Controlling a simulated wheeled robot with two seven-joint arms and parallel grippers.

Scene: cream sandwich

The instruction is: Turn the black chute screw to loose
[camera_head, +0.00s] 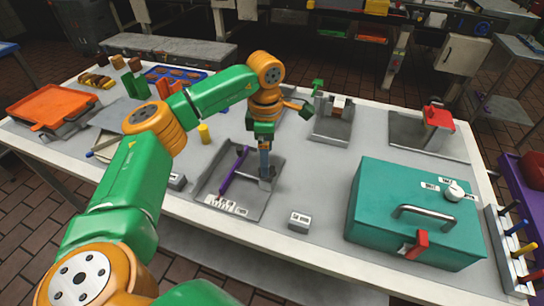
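My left arm, green and orange, reaches in from the lower left. Its gripper (266,172) points down over the right side of a grey tray (232,206) near the middle of the table. The fingers are small and seen edge-on, so I cannot tell whether they are open or hold anything. A purple rod (234,170) lies slanted in the tray, left of the gripper. A small white label with dark marks is at the tray's front. I cannot make out a black chute screw; it may be hidden or too small. My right gripper is not in view.
A teal box (376,213) with a grey handle, white knob (454,192) and red latch stands at the right. A small labelled block (300,222) sits left of it. A grey fixture (334,119) is behind. An orange tray (52,104) lies far left.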

